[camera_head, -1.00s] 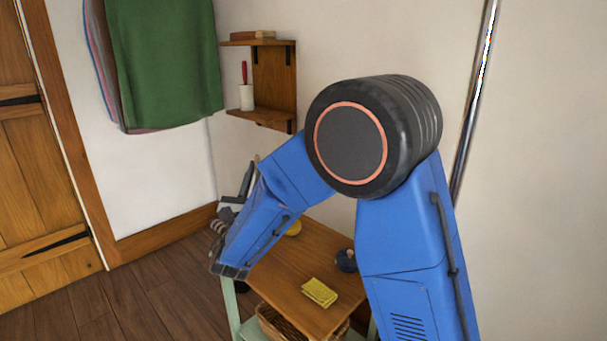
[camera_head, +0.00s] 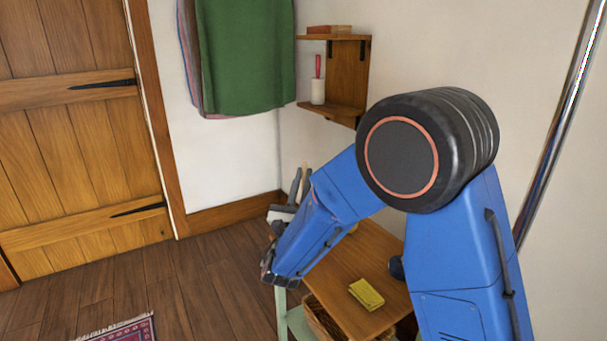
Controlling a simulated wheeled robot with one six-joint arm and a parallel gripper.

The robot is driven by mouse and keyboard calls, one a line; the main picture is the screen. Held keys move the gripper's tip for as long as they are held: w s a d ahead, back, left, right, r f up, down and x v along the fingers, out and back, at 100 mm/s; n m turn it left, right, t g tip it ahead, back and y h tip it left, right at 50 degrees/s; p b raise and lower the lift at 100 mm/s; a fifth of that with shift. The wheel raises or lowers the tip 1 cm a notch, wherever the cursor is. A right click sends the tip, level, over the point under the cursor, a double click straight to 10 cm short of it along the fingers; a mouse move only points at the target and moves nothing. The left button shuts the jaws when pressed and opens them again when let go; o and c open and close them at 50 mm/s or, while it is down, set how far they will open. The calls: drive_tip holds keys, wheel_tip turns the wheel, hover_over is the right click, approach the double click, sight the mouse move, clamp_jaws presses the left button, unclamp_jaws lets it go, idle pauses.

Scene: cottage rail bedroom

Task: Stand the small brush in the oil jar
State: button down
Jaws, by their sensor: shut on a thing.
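My gripper (camera_head: 297,192) is at the left end of my blue arm, in front of the wall and by the far left part of the small wooden table (camera_head: 345,268). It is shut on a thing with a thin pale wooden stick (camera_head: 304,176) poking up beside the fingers. This looks like the small brush's handle; its lower end is hidden. A dark blue round pot (camera_head: 397,267) on the table is partly hidden behind my arm. I cannot tell whether it is the oil jar.
A folded yellow cloth (camera_head: 366,294) lies on the table, above a wicker basket (camera_head: 322,322). A wall shelf (camera_head: 346,82) holds a white holder (camera_head: 318,92) with a red-handled thing. Bare floor (camera_head: 190,285) lies left, with a patterned rug (camera_head: 125,330) at the bottom.

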drive_tip(key=shift+f, duration=4.45)
drive_tip(key=c, duration=1.7)
unclamp_jaws()
drive_tip(key=shift+o, duration=0.2)
